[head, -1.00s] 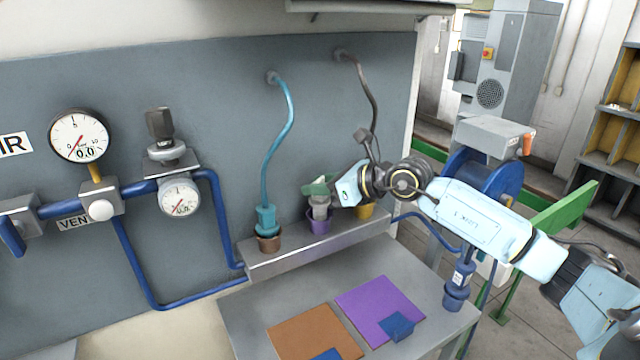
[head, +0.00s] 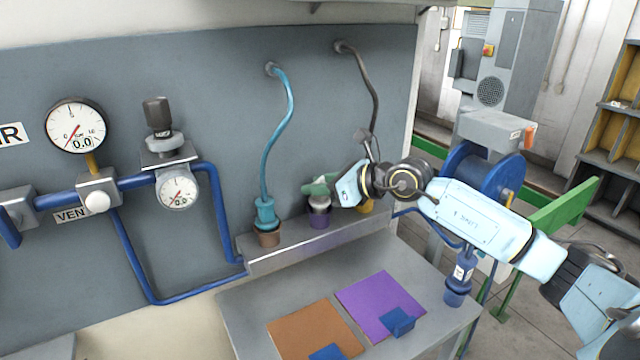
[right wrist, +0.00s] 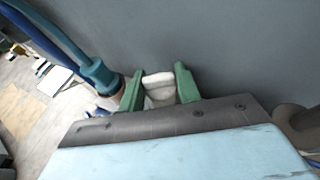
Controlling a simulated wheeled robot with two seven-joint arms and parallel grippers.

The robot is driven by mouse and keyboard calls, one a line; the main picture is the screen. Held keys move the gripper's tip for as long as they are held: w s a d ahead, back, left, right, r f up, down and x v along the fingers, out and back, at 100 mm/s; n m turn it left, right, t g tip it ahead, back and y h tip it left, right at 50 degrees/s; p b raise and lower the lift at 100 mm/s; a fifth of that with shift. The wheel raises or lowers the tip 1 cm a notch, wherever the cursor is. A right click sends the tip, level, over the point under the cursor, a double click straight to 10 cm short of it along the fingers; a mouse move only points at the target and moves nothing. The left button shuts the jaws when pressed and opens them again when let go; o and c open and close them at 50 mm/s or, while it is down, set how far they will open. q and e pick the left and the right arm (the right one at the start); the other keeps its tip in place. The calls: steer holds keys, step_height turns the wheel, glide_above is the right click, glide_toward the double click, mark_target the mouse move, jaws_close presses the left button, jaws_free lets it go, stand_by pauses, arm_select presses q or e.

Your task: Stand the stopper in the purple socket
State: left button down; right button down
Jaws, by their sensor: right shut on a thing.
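The stopper (head: 320,203) is a pale grey-white piece at the purple socket (head: 319,220), on the ledge against the panel. It looks upright, with its lower end at the socket's mouth; how deep it sits I cannot tell. My right gripper (head: 318,187) has green fingers and is shut on the stopper's upper part. In the right wrist view the stopper's pale top (right wrist: 159,84) shows between the two green fingers. The socket is hidden in that view. My left gripper is not in view.
Left of the purple socket, a brown socket (head: 269,238) holds a teal plug (head: 265,213) with a hose. A yellow socket (head: 366,207) is partly hidden behind my right gripper. Below are a brown mat (head: 300,325) and a purple mat (head: 370,300) with blue pieces.

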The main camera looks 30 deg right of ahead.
steer(key=c, duration=0.9)
jaws_free()
steer(key=b+v, duration=0.1)
steer(key=v, duration=1.2)
steer(key=shift+s+b, duration=0.25)
steer(key=shift+b, duration=0.1)
